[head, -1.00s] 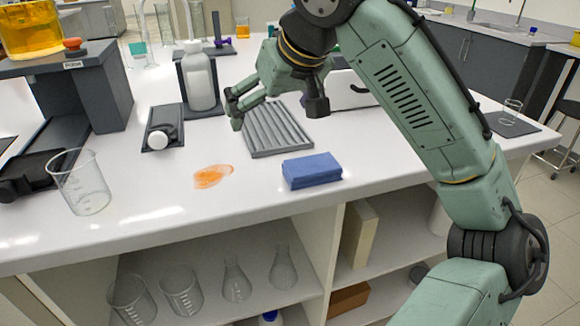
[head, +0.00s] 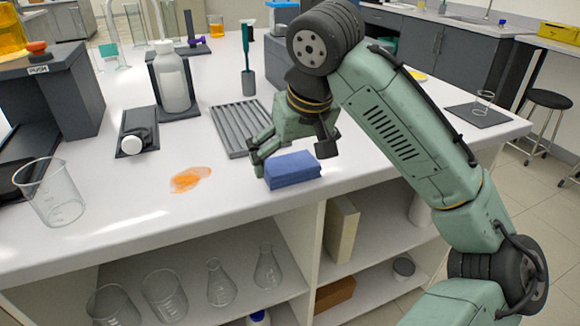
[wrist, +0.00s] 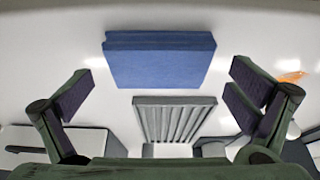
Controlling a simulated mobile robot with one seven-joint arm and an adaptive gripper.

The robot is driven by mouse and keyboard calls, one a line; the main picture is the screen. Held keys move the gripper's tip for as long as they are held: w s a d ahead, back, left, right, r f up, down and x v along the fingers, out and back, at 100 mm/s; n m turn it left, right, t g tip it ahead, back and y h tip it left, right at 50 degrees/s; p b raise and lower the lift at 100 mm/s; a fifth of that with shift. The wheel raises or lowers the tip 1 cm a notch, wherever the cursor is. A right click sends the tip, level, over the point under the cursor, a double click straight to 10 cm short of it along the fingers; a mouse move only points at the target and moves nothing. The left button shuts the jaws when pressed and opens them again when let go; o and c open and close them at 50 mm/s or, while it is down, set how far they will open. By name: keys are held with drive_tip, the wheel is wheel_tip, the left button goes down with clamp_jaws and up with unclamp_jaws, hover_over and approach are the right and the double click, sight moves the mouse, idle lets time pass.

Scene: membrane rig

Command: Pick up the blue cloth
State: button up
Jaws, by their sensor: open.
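The blue cloth (head: 292,170) is a folded, flat block lying on the white bench near its front edge. In the wrist view the cloth (wrist: 160,58) lies ahead of my open fingers, roughly centred between them. My gripper (head: 262,158) is open and empty, low over the bench just behind the cloth in the head view. In the wrist view my gripper (wrist: 160,98) has its fingers wide apart on either side. Whether a finger touches the cloth cannot be told.
A grey ribbed tray (head: 238,128) lies behind the cloth. An orange spill (head: 190,179) is to its left. A glass beaker (head: 50,192) stands at the far left, and a white bottle (head: 173,85) stands behind. The bench front edge is close to the cloth.

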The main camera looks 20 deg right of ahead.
drive_tip(key=shift+x, duration=0.9)
drive_tip(key=c, duration=0.9)
drive_tip(key=shift+r, duration=0.1)
drive_tip(key=shift+c, duration=0.2)
drive_tip(key=shift+r, duration=0.45)
drive_tip(key=v, duration=0.2)
drive_tip(key=shift+a+r+b, duration=0.2)
drive_tip(key=shift+r+b, duration=0.1)
drive_tip(key=shift+b, duration=0.05)
drive_tip(key=s+a+b, duration=0.1)
drive_tip(key=s+a, duration=0.2)
drive_tip(key=s, duration=0.3)
drive_tip(key=s+a+r+b, duration=0.1)
drive_tip(key=s+a, duration=0.3)
drive_tip(key=s, duration=0.3)
drive_tip(key=shift+s+r, duration=0.2)
drive_tip(key=shift+r, duration=0.05)
